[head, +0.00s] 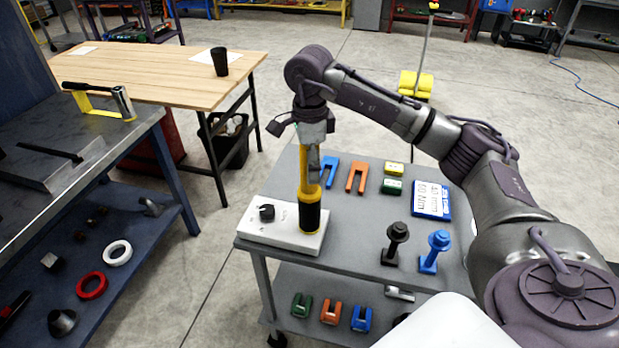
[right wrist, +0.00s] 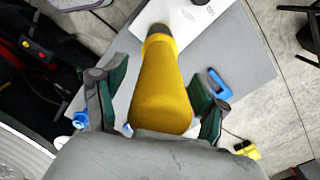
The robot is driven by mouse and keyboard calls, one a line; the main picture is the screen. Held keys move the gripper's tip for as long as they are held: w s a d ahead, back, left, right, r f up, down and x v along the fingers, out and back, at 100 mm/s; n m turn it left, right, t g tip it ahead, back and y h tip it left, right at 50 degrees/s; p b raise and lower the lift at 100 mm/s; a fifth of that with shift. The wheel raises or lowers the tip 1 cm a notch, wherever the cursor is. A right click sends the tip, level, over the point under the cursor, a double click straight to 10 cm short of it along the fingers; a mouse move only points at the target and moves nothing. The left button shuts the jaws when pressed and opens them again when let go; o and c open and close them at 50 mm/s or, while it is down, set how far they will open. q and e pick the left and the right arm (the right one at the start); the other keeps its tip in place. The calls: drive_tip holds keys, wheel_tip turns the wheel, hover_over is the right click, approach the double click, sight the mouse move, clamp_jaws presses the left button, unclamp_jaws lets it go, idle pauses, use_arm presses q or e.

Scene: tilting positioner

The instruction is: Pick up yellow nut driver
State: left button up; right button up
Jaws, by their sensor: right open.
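The yellow nut driver (head: 308,182) stands upright on a white base plate (head: 284,236) at the left end of the grey cart; its lower part is black. My right gripper (head: 313,160) points down over the driver's upper end. In the right wrist view, the yellow body of the driver (right wrist: 161,90) runs between the two green-padded fingers of my right gripper (right wrist: 155,98). The fingers are apart, with a visible gap on each side near the tips. My left gripper is not in view.
The cart (head: 350,215) also holds blue and orange forked pieces, a blue-and-white box (head: 431,200), and black and blue upright pieces on the right. A black knob (head: 266,213) stands beside the driver. A wooden table (head: 150,75) and dark shelf (head: 60,170) stand left.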

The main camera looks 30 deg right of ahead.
drive_tip(key=shift+f, duration=0.45)
drive_tip(key=c, duration=1.4)
drive_tip(key=shift+o, duration=0.2)
drive_tip(key=shift+r, duration=0.15)
